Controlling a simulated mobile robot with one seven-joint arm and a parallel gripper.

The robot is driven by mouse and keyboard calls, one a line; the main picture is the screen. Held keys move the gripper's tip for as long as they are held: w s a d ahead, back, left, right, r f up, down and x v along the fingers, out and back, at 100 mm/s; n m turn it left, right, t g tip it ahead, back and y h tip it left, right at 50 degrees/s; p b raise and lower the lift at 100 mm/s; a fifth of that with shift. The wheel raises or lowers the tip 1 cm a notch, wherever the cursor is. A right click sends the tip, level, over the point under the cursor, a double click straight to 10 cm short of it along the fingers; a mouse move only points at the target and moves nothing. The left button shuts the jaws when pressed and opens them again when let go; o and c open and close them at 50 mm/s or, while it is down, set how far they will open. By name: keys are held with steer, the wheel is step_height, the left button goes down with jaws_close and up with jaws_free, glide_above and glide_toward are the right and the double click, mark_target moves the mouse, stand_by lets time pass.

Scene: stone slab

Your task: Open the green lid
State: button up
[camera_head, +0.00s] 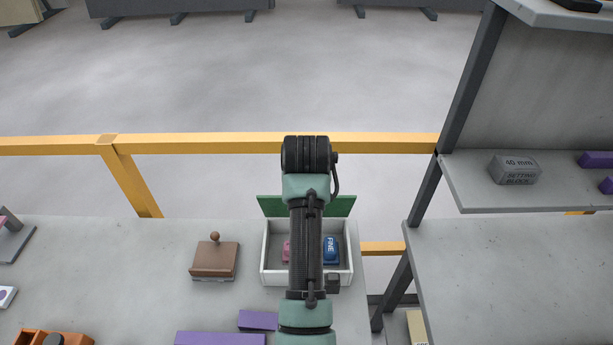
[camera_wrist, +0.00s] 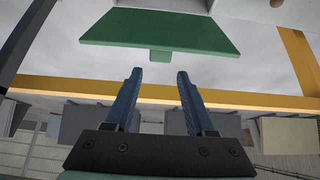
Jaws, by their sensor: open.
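The green lid (camera_head: 340,206) stands raised along the back edge of a white box (camera_head: 266,265) on the stone slab. The box is open, with a pink item (camera_head: 287,251) and a blue item marked FINE (camera_head: 331,250) showing inside. My arm hides the middle of the lid and box. In the wrist view the lid (camera_wrist: 160,33) lies beyond my gripper (camera_wrist: 159,76), its small tab (camera_wrist: 159,56) in line with the gap between the fingers. The fingers are apart, with nothing between them, and look clear of the tab. The head view does not clearly show my fingers.
A brown block with a knob (camera_head: 215,260) stands left of the box. Purple blocks (camera_head: 258,320) lie in front. A shelf unit (camera_head: 530,195) with a grey setting block (camera_head: 514,170) stands right. A yellow rail (camera_head: 220,143) runs behind the slab (camera_head: 100,270).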

steer(key=shift+b+v, duration=0.35)
steer(key=shift+v, duration=2.1)
step_height(320, 180, up, 29)
steer(key=s+t, duration=0.3)
steer(key=t, duration=0.9)
steer(key=s+r+t, duration=0.8)
steer(key=s+r, duration=0.9)
steer(key=shift+s+r, duration=0.3)
steer(key=shift+s, duration=0.05)
steer(key=shift+c, duration=0.4)
steer(key=shift+s, duration=0.1)
